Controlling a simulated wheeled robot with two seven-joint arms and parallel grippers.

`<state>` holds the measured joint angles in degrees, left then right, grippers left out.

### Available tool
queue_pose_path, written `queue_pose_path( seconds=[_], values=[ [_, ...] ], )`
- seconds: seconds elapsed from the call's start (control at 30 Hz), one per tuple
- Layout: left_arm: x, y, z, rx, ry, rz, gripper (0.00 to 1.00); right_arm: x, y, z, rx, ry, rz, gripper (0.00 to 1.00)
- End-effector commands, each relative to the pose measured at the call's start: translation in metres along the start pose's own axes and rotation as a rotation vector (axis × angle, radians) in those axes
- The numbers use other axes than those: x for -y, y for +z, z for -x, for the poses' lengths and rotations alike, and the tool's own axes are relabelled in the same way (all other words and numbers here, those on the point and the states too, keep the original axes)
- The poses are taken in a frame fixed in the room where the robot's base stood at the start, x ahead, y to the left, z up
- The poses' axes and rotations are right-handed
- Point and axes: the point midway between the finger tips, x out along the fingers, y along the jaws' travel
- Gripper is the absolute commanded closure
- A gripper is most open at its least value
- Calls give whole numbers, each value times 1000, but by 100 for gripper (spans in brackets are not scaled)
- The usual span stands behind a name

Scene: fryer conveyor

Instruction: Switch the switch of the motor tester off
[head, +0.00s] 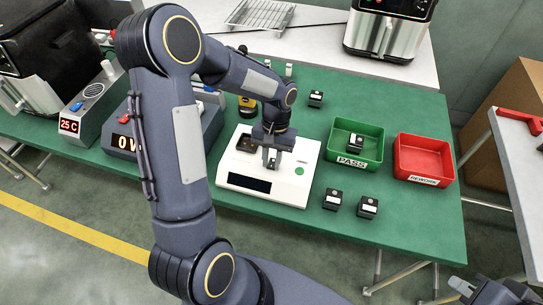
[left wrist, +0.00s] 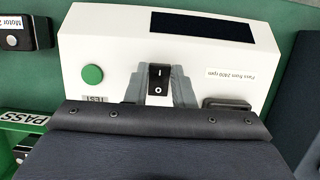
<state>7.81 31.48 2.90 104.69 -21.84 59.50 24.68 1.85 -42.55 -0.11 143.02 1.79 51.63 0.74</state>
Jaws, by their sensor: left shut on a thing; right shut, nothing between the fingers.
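The motor tester (head: 301,181) is a white box with a dark display, a green button and a black rocker switch. In the left wrist view the tester (left wrist: 110,33) shows its switch (left wrist: 159,79), marked I at the display end and O at the near end. My left gripper (head: 271,160) is over the tester; its grey fingers (left wrist: 159,90) are closed about the switch, one on each side. Which way the rocker is tilted I cannot tell. My right gripper (head: 462,287) is partly in view at the bottom right, shut and empty, away from the table.
A green PASS bin (head: 372,164) holds a black motor; a red REWORK bin (head: 423,158) is beside it. Loose motors (head: 333,199) lie right of the tester. A dark recess (head: 247,143) is on its top. A 25 C control box (head: 90,113) stands at left.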

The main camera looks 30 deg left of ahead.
Motion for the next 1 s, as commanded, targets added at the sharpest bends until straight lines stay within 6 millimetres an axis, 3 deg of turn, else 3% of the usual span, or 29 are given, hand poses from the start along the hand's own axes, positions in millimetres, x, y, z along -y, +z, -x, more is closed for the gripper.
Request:
queue_pose_path(
  seconds=[0.17,0.2,0.33,0.67,1.0],
  values=[
    [0,0,1,-3,-1,1,100,0,0,0,0,0,0,100],
    [0,0,1,-3,-1,1,73,0,0,0,0,0,0,100],
    [0,0,1,-3,-1,1,56,0,0,0,0,0,0,100],
    [0,0,4,-4,-1,0,56,0,0,-1,0,0,0,100],
    [0,-1,57,-7,0,0,56,-2,2,-4,0,0,0,100]
  ],
)
